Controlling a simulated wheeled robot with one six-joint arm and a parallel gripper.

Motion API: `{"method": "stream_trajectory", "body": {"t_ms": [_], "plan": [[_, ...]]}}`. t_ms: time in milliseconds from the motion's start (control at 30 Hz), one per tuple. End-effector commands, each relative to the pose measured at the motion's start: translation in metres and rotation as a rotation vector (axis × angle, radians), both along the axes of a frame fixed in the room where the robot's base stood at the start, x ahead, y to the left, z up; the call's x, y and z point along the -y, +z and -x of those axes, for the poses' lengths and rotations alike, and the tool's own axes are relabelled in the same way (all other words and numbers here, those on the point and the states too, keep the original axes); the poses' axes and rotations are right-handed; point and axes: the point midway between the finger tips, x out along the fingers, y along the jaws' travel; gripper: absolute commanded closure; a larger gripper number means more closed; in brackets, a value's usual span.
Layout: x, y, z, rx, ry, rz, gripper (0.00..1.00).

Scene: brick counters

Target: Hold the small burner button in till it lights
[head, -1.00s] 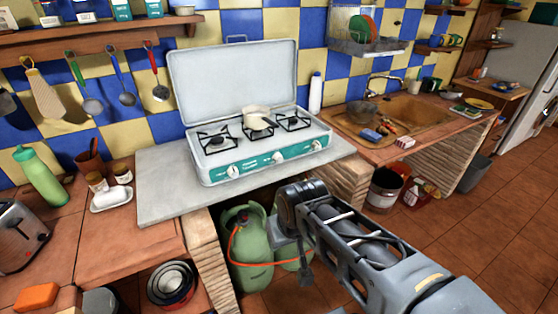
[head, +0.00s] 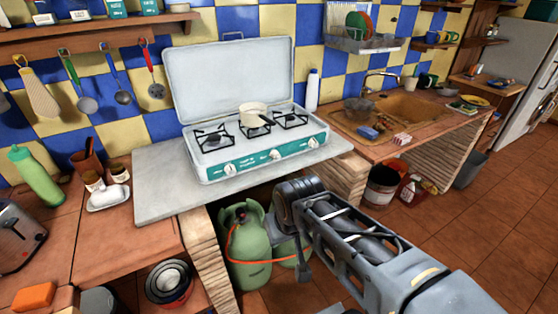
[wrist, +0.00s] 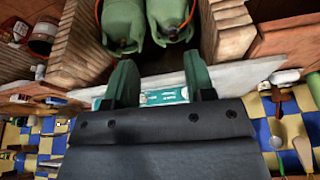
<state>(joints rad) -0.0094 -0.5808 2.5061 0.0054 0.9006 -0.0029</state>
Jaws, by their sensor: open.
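The camping stove (head: 262,160) stands on a grey slab with its lid up. Its teal front panel carries three white knobs: left (head: 229,169), middle (head: 275,155) and right (head: 314,143). No separate small burner button or flame can be made out. A cream pot (head: 253,114) sits at the middle burner. In the wrist view my gripper (wrist: 160,82) shows two dark green fingers, apart and with nothing between them. Part of the stove's teal panel (wrist: 165,97) shows beyond them, apart from the fingertips. In the head view my arm is in front of and below the stove; the fingertips cannot be made out.
Green gas bottles (head: 247,245) with an orange hose stand under the grey slab (head: 160,190). A white bottle (head: 312,90) stands right of the stove, before the sink (head: 410,108). A toaster (head: 18,235) and green bottle (head: 36,175) are at left.

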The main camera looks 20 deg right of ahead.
Motion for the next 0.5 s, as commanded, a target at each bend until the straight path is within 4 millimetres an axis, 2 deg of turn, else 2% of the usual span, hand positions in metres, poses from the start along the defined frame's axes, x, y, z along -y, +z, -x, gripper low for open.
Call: {"method": "stream_trajectory", "body": {"t_ms": [67,500], "plan": [[0.0000,0.0000,0.0000,0.000,0.000,0.000,0.58],[0.0000,0.0000,0.0000,0.000,0.000,0.000,1.00]]}}
